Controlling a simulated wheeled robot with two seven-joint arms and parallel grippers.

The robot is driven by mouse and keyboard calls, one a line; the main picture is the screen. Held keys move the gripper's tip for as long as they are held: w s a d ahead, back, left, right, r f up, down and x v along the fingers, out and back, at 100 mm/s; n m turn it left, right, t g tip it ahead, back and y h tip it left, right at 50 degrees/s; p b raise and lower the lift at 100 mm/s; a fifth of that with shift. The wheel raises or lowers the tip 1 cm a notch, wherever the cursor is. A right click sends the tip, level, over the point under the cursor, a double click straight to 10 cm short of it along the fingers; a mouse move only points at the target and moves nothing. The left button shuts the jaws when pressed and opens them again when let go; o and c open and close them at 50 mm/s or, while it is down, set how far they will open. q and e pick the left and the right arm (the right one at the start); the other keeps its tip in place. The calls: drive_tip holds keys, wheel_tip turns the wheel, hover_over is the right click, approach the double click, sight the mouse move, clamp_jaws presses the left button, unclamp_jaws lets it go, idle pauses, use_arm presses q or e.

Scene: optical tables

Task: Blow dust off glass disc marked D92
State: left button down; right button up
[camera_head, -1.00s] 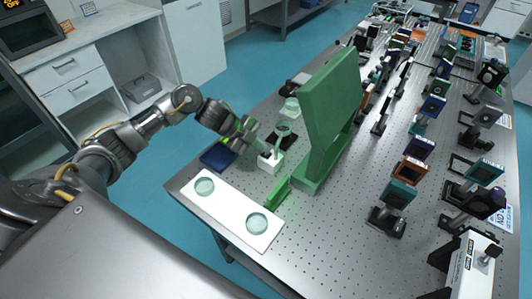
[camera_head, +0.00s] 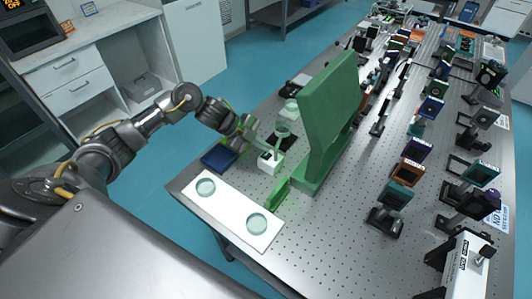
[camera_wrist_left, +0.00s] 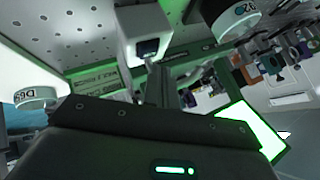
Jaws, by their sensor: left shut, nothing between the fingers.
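Several pale green glass discs are in the head view. A near disc (camera_head: 257,223) and a far disc (camera_head: 205,187) lie on a white board. Another disc (camera_head: 283,130) sits raised near my left gripper, and one more (camera_head: 291,106) is behind it. My left gripper (camera_head: 266,152) is shut and empty just above a white block (camera_head: 268,163) with a dark opening. In the left wrist view, my fingers (camera_wrist_left: 157,85) point toward that block (camera_wrist_left: 147,42). Labelled discs show at the left (camera_wrist_left: 36,97) and upper right (camera_wrist_left: 232,16); I cannot read D92 surely on either.
A dark blue box (camera_head: 219,158) lies left of the white block. Many optic mounts (camera_head: 410,170) fill the table's right side. The front middle of the perforated table is mostly clear.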

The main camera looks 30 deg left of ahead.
sight(263, 154)
use_arm(q)
drive_tip(key=shift+r, duration=0.1)
wheel_tip(263, 154, up, 5)
drive_tip(key=p, duration=0.4)
drive_tip(key=shift+p, duration=0.35)
idle(0.5)
